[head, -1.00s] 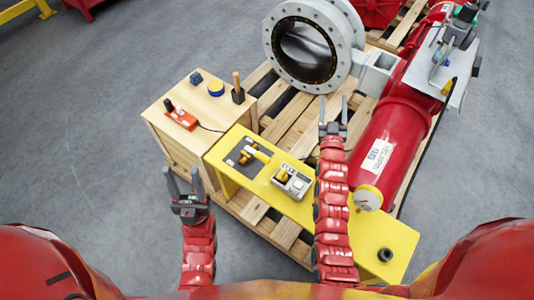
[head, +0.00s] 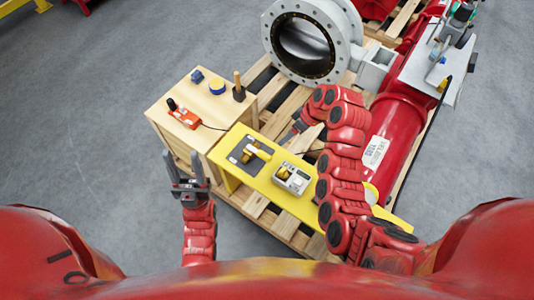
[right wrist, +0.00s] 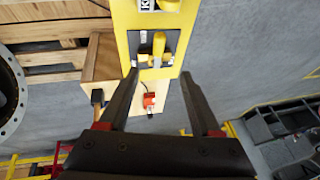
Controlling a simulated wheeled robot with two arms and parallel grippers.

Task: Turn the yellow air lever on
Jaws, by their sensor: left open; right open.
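The yellow air lever (head: 257,152) sits on a dark plate on the yellow bench (head: 232,178). In the right wrist view the yellow lever (right wrist: 158,45) shows just beyond my fingertips, between their lines. My right gripper (head: 292,132) is right of and above the lever in the head view, partly hidden by my arm. In the right wrist view my right gripper (right wrist: 160,75) is open with nothing between its fingers. My left gripper (head: 187,162) is open and empty, left of the bench.
A wooden box (head: 205,105) carries a red controller (head: 184,117) and small items. A large valve flange (head: 268,45) and red cylinder (head: 400,130) stand on the pallet behind.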

